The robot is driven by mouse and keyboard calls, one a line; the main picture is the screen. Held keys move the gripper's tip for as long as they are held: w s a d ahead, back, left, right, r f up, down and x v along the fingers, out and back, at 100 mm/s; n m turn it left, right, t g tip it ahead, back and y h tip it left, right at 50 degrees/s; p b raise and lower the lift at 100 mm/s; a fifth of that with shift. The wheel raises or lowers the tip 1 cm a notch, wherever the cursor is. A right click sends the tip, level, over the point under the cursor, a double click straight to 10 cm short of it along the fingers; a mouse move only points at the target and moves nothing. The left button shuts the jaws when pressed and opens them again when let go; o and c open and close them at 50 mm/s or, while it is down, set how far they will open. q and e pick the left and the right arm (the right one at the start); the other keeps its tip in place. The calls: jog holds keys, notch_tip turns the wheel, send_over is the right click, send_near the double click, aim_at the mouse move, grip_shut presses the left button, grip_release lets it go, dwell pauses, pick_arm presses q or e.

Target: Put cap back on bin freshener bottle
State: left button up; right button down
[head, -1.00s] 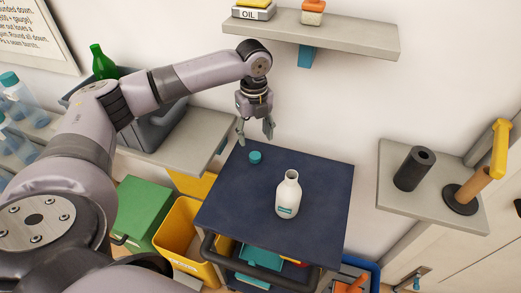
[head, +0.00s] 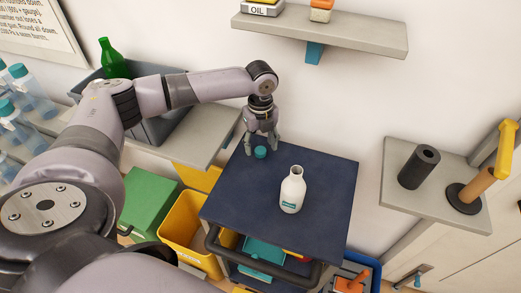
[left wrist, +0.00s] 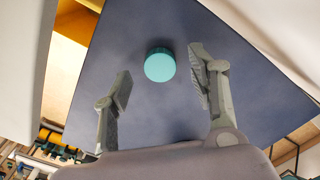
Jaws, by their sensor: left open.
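The teal cap (head: 261,152) lies on the dark blue top of the cart (head: 245,190), near its back left. The white bottle (head: 291,192) with a teal label stands upright and uncapped on the cart, to the right of and in front of the cap. My left gripper (head: 262,148) is open and points down just above and behind the cap. In the left wrist view the cap (left wrist: 160,65) shows between and beyond the open fingers (left wrist: 160,90), closer to the right finger, and no grip on it is visible. My right gripper is not in view.
A yellow bin (head: 180,232) and a green box (head: 150,203) stand left of the cart. A wall shelf (head: 350,34) hangs above it. A grey side shelf (head: 430,205) holds a black cylinder (head: 419,167) at right. The cart's right part is clear.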

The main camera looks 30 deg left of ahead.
pick_arm(q)
jog(key=shift+f, duration=0.8)
jog(key=c, duration=0.8)
